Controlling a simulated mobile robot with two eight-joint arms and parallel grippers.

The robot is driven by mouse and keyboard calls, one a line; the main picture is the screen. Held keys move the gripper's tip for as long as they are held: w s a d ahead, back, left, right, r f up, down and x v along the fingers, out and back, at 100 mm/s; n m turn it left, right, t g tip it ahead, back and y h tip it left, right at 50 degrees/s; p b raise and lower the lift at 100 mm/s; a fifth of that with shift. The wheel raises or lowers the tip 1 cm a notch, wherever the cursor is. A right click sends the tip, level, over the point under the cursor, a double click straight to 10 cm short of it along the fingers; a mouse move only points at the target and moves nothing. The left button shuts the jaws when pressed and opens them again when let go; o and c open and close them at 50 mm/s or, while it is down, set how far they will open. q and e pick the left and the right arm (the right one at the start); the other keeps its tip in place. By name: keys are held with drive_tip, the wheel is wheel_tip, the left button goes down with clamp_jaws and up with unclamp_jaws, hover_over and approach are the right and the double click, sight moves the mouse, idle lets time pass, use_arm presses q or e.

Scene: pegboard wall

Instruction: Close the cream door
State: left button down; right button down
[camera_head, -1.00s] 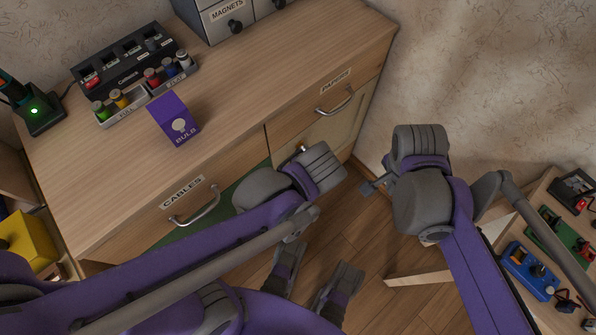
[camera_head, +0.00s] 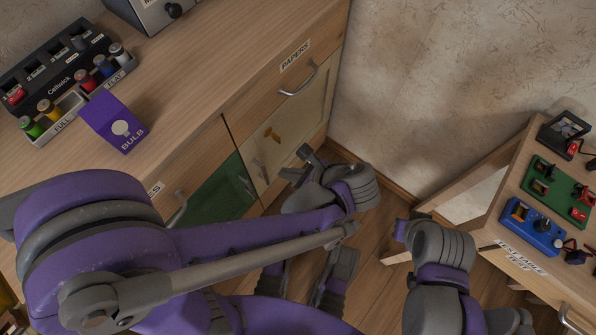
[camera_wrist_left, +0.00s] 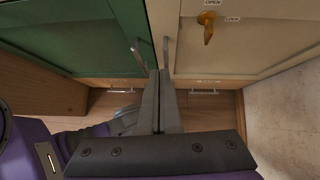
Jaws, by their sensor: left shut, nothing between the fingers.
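The cream door (camera_head: 292,122) is in the cabinet front under the PAPERS drawer, with an orange latch (camera_head: 272,134). In the left wrist view the cream door (camera_wrist_left: 262,44) fills the upper right, its upright handle (camera_wrist_left: 166,52) near its left edge. It looks nearly in line with the cabinet front; I cannot tell whether a small gap is left. My left gripper (camera_head: 297,163) is shut and empty, in front of the door's lower part. In the left wrist view its fingers (camera_wrist_left: 159,78) point at the handles; contact is unclear. My right gripper (camera_head: 409,222) is apart, over the floor.
A green door (camera_head: 222,188) adjoins the cream door on the left. The PAPERS drawer (camera_head: 300,85) is above. A purple BULB box (camera_head: 112,122) and a battery rack stand on the tabletop. A small table with a blue board (camera_head: 532,228) stands at right.

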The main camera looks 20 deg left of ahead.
sight(246, 153)
use_arm(q)
drive_tip(key=w+a+f+b, duration=0.1)
drive_tip(key=w+a+f, duration=0.1)
drive_tip(key=a, duration=0.4)
drive_tip(key=shift+f, duration=0.2)
drive_tip(key=shift+m+t, duration=0.5)
drive_tip(key=shift+m, duration=0.1)
drive_tip(key=a, duration=0.2)
drive_tip(key=w+a, duration=0.1)
drive_tip(key=a, duration=0.2)
drive_tip(key=shift+w, duration=0.2)
drive_tip(key=shift+w+a+r, duration=0.1)
drive_tip(key=shift+r, duration=0.05)
